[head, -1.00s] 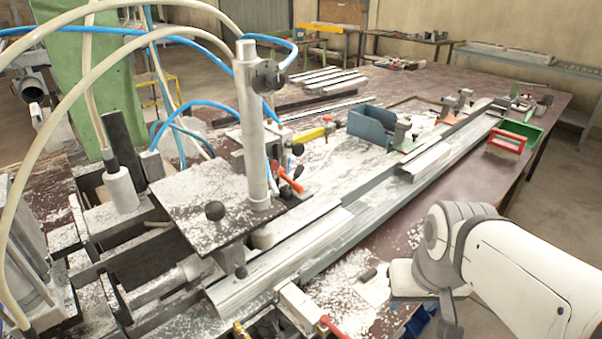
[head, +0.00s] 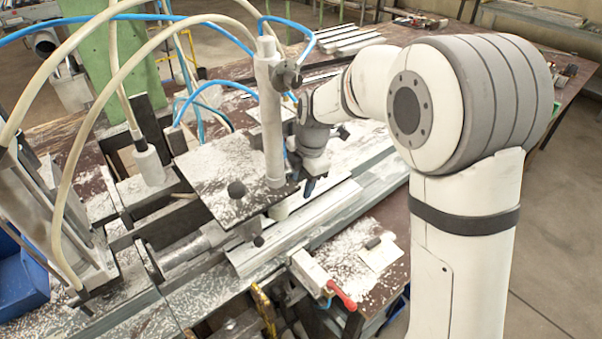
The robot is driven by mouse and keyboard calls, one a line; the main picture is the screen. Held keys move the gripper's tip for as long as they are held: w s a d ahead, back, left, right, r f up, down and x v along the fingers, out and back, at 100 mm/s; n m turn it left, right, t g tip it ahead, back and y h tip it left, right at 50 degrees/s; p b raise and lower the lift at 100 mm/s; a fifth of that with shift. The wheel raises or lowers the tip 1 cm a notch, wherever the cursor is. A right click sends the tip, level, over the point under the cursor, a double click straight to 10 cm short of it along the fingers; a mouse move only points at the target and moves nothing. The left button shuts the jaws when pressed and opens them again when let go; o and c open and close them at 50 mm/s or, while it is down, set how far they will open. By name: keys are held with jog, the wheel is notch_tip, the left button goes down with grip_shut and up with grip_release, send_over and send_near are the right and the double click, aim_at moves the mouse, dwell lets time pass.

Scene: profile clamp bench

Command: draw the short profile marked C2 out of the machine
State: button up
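A silver profile (head: 290,233) lies in the machine, running from under the dark chip-covered plate (head: 225,172) up to the right along the rail. No C2 mark can be read on it. My gripper (head: 309,188) points down just right of the upright post, with its dark fingertips over or beside the far part of the profile. Whether it touches the profile cannot be told. The gap between the fingers is not clear.
The upright metal post (head: 269,115) stands close left of my gripper, with blue and cream hoses arching above. A red-handled clamp (head: 341,294) is at the front edge. A small dark block (head: 373,242) lies on a pale sheet. Several profiles (head: 345,38) lie at the back.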

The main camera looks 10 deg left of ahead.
aim_at(295, 205)
jog(key=shift+w+a+f+p, duration=0.1)
jog(key=shift+a+f+p, duration=0.15)
jog(key=shift+f, duration=1.05)
jog(key=shift+a+f+p, duration=0.25)
jog(key=shift+f+p, duration=0.05)
jog(key=shift+f, duration=0.95)
jog(key=shift+w+a+f+p, duration=0.1)
jog(key=shift+a+f+p, duration=0.15)
jog(key=shift+f, duration=1.05)
jog(key=shift+c, duration=0.4)
grip_shut()
jog(key=shift+o, duration=0.4)
grip_release()
jog(key=shift+r, duration=0.1)
